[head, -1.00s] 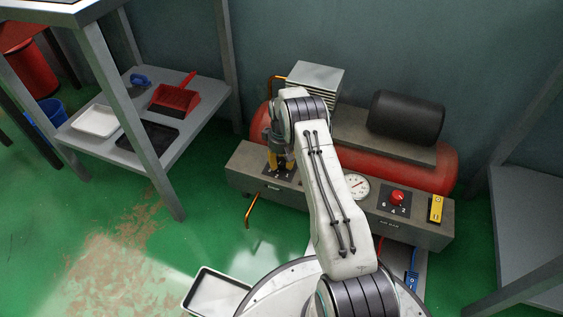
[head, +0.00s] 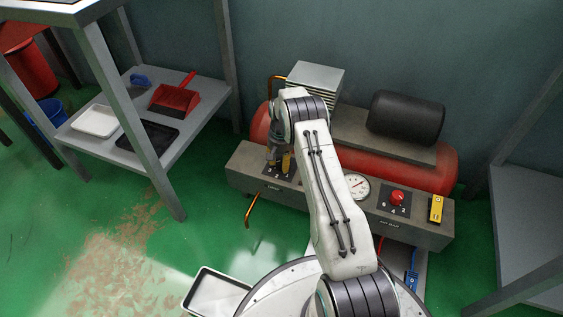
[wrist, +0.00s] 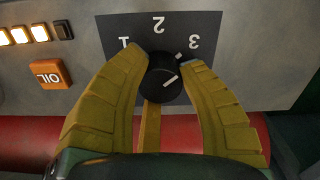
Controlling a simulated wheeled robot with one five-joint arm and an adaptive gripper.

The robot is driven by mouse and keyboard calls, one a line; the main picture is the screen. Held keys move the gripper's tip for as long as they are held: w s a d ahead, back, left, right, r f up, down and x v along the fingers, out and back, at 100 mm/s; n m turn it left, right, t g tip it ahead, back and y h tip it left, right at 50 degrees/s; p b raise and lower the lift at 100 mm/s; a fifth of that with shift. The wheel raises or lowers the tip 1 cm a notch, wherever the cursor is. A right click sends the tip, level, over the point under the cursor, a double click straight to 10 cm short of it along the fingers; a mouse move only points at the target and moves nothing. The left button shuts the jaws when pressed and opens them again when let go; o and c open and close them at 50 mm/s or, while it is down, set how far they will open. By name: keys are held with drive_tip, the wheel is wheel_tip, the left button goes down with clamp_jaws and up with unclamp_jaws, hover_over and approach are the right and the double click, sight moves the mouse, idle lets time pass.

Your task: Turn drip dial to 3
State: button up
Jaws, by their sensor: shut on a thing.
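The drip dial is a black knob (wrist: 165,80) on a dark plate (wrist: 222,25) marked 1, 2 and 3, upside down in the wrist view. My gripper (wrist: 163,66) is shut on the knob, with one yellow finger on each side. The knob's white line slants up and to the right, roughly towards the 3 (wrist: 194,41). In the head view my gripper (head: 279,167) is at the left part of the grey panel (head: 245,163), and the knob is hidden behind it.
An orange OIL button (wrist: 50,74) and lit indicators (wrist: 21,35) are near the plate. A gauge (head: 357,186), a red knob (head: 397,197) and a yellow switch (head: 436,209) sit further right on the panel. The red tank (head: 440,165) is behind.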

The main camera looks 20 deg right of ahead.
sight(281, 161)
drive_tip(key=shift+f, duration=0.15)
idle(0.4)
drive_tip(key=o, duration=1.2)
wheel_tip(281, 161, up, 12)
drive_tip(key=shift+r, duration=0.1)
idle(0.4)
